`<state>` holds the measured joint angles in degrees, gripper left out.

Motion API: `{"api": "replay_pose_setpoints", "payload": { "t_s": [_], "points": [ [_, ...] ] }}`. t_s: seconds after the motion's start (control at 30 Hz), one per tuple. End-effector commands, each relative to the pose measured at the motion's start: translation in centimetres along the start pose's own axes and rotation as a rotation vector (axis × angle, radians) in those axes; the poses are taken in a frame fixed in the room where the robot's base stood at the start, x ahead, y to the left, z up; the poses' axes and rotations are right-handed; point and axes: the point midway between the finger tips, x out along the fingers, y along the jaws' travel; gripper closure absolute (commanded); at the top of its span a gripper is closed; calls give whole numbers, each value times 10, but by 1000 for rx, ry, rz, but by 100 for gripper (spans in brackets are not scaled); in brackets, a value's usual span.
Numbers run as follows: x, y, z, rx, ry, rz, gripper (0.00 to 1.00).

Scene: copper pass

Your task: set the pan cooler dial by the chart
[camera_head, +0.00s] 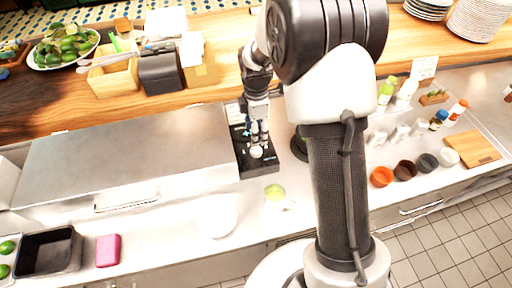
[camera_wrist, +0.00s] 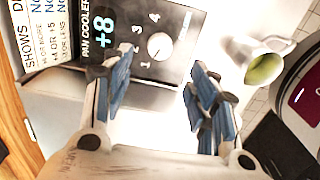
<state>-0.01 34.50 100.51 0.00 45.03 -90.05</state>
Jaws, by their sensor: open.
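The pan cooler panel (camera_wrist: 150,92) is black, and its lit display (camera_wrist: 103,45) reads +8. The white round dial (camera_wrist: 160,46) has numbers around it, with 2, 3 and 4 easiest to see. I cannot tell surely which number its mark points at. The dial also shows in the head view (camera_head: 256,153). The chart (camera_wrist: 42,32) stands left of the panel in the wrist view, headed "SHOWS" and cut off by the frame. My gripper (camera_wrist: 163,62) is open and empty, with its fingers on either side of the dial in the picture; contact is not visible.
A cup with green contents (camera_head: 275,193) stands on the counter just in front of the panel. A white plate (camera_head: 216,216), a pink block (camera_head: 108,250) and a black pan (camera_head: 48,252) are to the left. Small bowls (camera_head: 405,170) and bottles are right. A wooden shelf (camera_head: 215,95) runs behind.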

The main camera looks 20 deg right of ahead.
Motion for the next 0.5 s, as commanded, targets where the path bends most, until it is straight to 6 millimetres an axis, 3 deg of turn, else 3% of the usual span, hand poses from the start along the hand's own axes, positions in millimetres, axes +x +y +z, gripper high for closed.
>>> {"api": "replay_pose_setpoints", "payload": {
  "t_s": [0.2, 0.5],
  "points": [
    [50, -1, 0, 1, 0, -3, 46],
    [88, 0, 0, 1, 0, 0, 46]
  ]
}}
